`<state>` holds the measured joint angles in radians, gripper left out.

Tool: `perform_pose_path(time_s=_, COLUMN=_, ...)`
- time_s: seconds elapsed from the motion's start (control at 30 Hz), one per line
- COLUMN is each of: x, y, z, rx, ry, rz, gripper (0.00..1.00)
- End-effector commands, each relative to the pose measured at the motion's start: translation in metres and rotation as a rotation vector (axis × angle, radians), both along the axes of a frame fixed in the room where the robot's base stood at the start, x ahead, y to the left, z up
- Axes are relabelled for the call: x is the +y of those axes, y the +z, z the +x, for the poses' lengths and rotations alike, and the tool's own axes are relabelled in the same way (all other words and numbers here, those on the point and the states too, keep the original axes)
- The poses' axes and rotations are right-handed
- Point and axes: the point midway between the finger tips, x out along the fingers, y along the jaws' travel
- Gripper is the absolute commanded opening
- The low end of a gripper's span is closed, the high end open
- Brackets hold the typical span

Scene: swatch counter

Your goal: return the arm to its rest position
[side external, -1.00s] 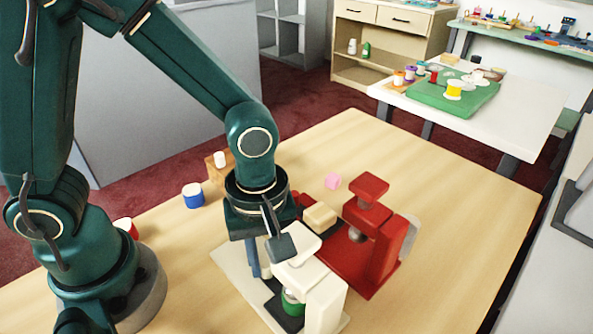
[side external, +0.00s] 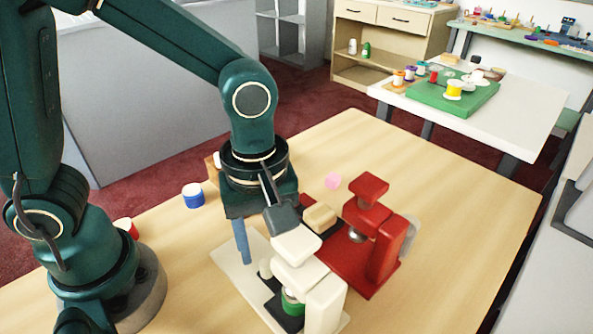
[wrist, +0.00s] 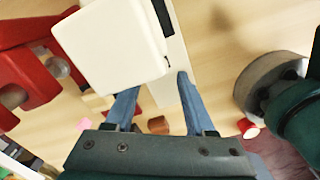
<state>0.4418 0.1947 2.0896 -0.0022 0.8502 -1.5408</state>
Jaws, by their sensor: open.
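My gripper (side external: 244,250) hangs above the back left part of a cream press (side external: 325,300) in the side external view. One blue finger shows there; the other is hidden behind it or the hand. In the wrist view, both blue fingers (wrist: 158,84) are spread apart with nothing held between them. The cream press's top block lies close beyond the fingers in that view. A green and white spool (side external: 292,303) sits under the cream press head on a dark pad.
A red press (side external: 385,255) stands right of the cream one, with a cream block (side external: 319,217) near it. The table's right side is clear.

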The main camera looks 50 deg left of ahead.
Motion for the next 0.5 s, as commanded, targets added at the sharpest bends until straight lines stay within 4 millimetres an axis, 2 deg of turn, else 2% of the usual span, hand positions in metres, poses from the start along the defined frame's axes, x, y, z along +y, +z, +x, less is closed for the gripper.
perform_pose_path(time_s=0.13, x=-0.0001, y=0.0095, z=-0.0001, rx=-0.001, ry=0.0, rz=0.0, gripper=0.55)
perform_pose_path(time_s=0.5, x=0.0025, y=0.0124, z=0.0023, rx=-0.009, ry=0.014, rz=-0.005, gripper=0.55)
